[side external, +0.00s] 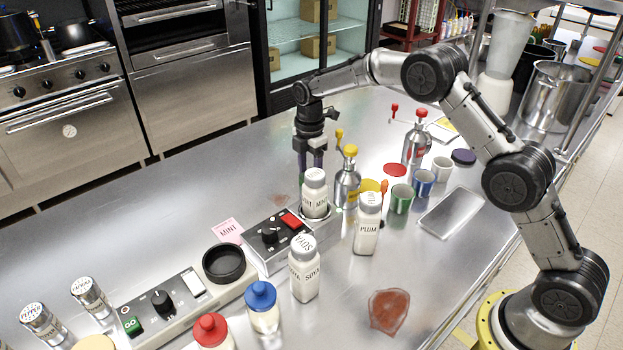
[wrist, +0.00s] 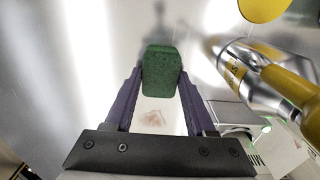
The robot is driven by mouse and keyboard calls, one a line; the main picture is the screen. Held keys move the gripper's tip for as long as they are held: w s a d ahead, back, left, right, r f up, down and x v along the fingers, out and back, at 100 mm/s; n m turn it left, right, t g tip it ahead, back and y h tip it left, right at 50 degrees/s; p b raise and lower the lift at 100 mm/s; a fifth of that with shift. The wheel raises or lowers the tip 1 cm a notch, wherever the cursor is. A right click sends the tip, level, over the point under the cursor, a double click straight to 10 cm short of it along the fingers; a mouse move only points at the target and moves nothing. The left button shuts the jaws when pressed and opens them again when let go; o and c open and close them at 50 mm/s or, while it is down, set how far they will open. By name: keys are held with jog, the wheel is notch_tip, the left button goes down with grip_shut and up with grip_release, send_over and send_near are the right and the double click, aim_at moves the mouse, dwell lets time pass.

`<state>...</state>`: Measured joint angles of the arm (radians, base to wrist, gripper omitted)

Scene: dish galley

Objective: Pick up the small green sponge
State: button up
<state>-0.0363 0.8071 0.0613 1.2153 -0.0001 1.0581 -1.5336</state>
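The small green sponge (wrist: 161,72) is a dark green block with cut corners. In the wrist view it lies between the purple fingertips of my gripper (wrist: 161,78), filling nearly the whole gap, with no clear space on either side. I cannot tell whether the fingers press on it or whether it rests on the counter. In the side view my gripper (side external: 310,160) points straight down behind the white mint shaker.
The mint shaker (side external: 314,195) stands in front of my gripper. A silver bottle with a yellow cap (side external: 347,187) stands close at its right, also in the wrist view (wrist: 250,80). Soya (side external: 304,270) and plum (side external: 367,226) shakers stand nearer. The steel counter (side external: 190,200) is clear to the left.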

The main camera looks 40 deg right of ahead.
grip_shut()
notch_tip(320, 180, up, 10)
dwell(0.7)
